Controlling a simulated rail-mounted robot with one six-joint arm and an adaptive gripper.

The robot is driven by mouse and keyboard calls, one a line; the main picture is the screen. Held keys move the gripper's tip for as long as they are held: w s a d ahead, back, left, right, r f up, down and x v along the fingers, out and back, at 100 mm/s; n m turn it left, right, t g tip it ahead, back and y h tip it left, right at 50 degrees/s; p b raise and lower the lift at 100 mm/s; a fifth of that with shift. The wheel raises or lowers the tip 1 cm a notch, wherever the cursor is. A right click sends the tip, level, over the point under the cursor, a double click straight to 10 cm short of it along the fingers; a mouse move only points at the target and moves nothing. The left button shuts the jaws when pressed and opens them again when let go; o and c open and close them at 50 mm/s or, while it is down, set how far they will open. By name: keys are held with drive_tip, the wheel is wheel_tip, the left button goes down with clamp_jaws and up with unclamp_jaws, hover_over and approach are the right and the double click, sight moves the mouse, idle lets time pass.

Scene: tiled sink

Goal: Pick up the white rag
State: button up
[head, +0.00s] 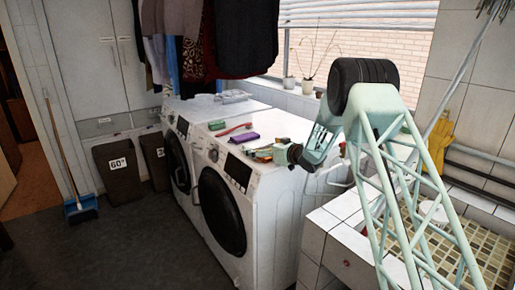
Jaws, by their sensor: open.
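I cannot tell for sure which thing is the white rag. A pale crumpled or folded thing (233,96) lies on top of the rear washing machine. Another white thing (434,212) is in the tiled sink (485,245), partly hidden behind the struts of my arm. My gripper (264,153) is over the top of the front washing machine (250,180), near its front edge. It is open, and its fingers are small and hard to make out here. It is apart from both white things.
A purple cloth (243,138), a red-handled brush (233,130) and a green thing (217,125) lie on the front machine. Clothes (245,40) hang above. Pots (307,86) line the windowsill. A yellow glove or cloth (439,138) hangs by the sink.

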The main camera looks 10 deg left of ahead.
sight(261, 144)
drive_tip(key=shift+c, duration=0.4)
drive_tip(key=c, duration=0.8)
drive_tip(key=shift+c, duration=0.2)
drive_tip(key=shift+r, duration=0.1)
drive_tip(key=shift+r+p, duration=0.6)
drive_tip(key=shift+r, duration=1.1)
drive_tip(key=s+d, duration=0.2)
drive_tip(key=s, duration=0.3)
drive_tip(key=s+d+r+p, duration=0.1)
drive_tip(key=s+d, duration=0.1)
drive_tip(key=s, duration=0.2)
drive_tip(key=s+d, duration=0.2)
drive_tip(key=s, duration=0.3)
drive_tip(key=shift+s+d+r+p, duration=0.2)
drive_tip(key=shift+s+p, duration=0.1)
drive_tip(key=shift+p, duration=0.1)
